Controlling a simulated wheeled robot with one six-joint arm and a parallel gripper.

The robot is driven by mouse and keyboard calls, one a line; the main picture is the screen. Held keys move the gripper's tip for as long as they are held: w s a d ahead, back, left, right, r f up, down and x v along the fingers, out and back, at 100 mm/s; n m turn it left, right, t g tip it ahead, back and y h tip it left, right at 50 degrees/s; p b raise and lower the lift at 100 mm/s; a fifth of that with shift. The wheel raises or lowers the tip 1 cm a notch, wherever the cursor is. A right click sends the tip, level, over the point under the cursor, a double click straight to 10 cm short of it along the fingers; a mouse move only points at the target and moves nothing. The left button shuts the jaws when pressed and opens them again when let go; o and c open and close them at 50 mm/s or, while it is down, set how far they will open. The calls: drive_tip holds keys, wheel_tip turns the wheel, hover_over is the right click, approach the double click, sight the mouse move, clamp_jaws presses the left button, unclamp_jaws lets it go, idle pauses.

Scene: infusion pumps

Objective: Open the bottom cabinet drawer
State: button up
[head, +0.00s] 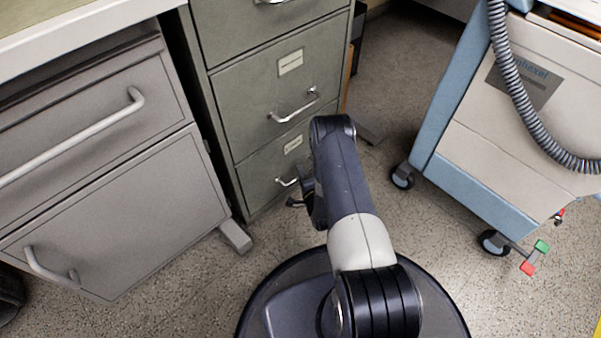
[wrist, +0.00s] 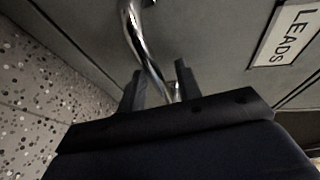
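The bottom cabinet drawer (head: 262,177) is the lowest front of the grey-green filing cabinet and looks closed. It has a label plate (head: 293,145) and a chrome handle (head: 285,182), partly hidden by my arm. In the wrist view the handle (wrist: 145,42) runs down between the two fingers of my gripper (wrist: 158,82). The fingers stand apart, with gaps beside the bar, so my gripper is open around it. The label (wrist: 286,35) reads "LEADS". In the head view my gripper (head: 297,195) is dark and mostly hidden by my arm.
A drawer above (head: 272,90) has its own chrome handle and looks closed. A grey desk unit (head: 115,210) stands at the left, its foot near the cabinet. A blue and white wheeled cart (head: 470,175) stands at the right. Speckled floor (head: 385,95) lies open between cabinet and cart.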

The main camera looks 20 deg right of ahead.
clamp_jaws()
idle(0.5)
